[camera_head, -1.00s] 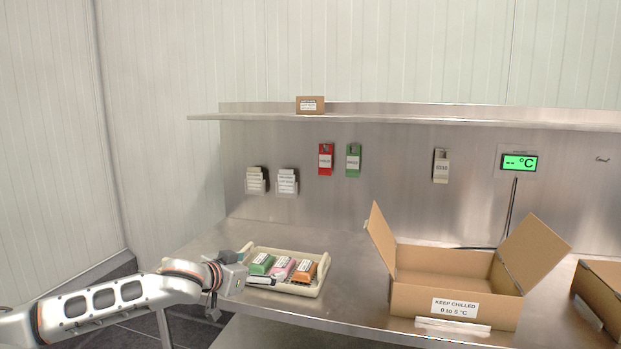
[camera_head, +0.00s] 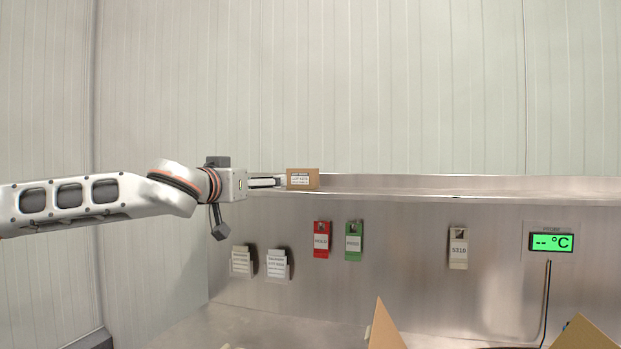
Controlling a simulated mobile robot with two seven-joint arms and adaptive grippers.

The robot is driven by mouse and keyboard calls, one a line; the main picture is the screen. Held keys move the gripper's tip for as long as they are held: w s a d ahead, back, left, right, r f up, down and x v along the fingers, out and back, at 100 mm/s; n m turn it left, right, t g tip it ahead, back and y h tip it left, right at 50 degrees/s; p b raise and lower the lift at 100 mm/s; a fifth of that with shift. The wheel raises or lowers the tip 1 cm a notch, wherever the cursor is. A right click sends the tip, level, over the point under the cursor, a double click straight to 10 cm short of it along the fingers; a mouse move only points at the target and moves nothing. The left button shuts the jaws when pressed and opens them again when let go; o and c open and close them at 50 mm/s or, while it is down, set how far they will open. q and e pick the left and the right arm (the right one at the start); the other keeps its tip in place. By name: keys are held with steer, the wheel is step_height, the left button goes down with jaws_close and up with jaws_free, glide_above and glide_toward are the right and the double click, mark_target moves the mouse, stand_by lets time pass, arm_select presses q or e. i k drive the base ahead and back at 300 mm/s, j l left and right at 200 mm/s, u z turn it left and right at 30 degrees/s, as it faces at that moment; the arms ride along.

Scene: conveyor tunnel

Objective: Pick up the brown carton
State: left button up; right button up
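The small brown carton (camera_head: 303,179) with a white label stands on the left part of the steel wall shelf. My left gripper (camera_head: 282,182) is level with it, pointing right, with its fingertips at the carton's left side. I cannot tell whether the fingers touch the carton, reach around it, or are open or shut. The carton looks upright and on the shelf. My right gripper is not in view.
The shelf (camera_head: 450,188) is clear to the right of the carton. Below hang a red tag (camera_head: 321,240), a green tag (camera_head: 353,241), a pale tag (camera_head: 458,248) and a green temperature display (camera_head: 553,242). Open box flaps (camera_head: 385,326) show at the bottom edge.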

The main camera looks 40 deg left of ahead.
mark_target(305, 180)
steer(key=i+j, duration=0.2)
steer(key=i, duration=0.2)
steer(key=i+j, duration=0.2)
steer(key=i, duration=0.25)
